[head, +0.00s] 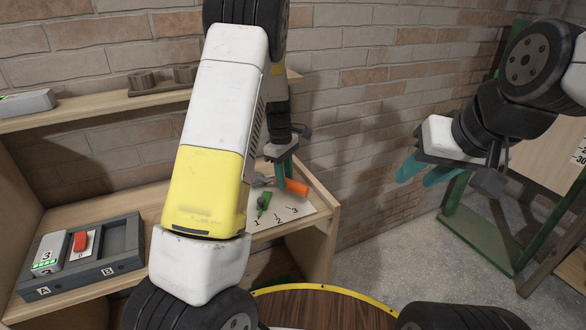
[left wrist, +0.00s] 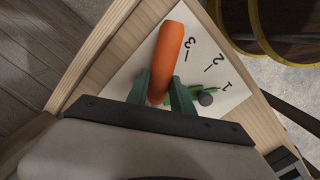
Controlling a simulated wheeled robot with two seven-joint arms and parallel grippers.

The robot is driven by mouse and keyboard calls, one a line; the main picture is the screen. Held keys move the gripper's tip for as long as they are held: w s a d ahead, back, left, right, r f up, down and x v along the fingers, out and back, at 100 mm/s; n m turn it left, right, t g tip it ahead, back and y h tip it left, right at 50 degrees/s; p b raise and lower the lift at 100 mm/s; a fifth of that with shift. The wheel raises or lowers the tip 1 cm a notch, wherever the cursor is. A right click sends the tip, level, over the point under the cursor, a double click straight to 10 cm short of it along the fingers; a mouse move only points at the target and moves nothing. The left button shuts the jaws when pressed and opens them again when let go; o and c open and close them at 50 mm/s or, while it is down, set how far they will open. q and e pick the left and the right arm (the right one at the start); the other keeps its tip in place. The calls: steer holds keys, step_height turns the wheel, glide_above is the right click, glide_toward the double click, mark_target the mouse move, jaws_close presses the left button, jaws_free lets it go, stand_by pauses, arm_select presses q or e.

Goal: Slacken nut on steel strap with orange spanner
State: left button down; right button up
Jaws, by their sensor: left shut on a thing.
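The orange spanner (head: 292,186) is at the right end of the wooden shelf, by the white sheet marked 1, 2, 3 (head: 287,211). My left gripper (head: 279,172) reaches down over it. In the left wrist view its teal fingers (left wrist: 160,92) are shut on the orange handle (left wrist: 171,50), one on each side. A grey part, perhaps the spanner's head, shows just left of the fingers in the head view. My right gripper (head: 425,173) hangs in the air at the right, its teal fingers apart and empty. I cannot make out a steel strap or nut.
A green tool (head: 263,203) lies on the sheet near the 1 and 2. A dark grey tray (head: 115,243) with slots A and B holds a device and a red piece, left of my arm. A brick wall is behind; a green frame (head: 470,232) stands right.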

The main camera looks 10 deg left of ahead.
arm_select(q)
steer(key=shift+r, duration=4.15)
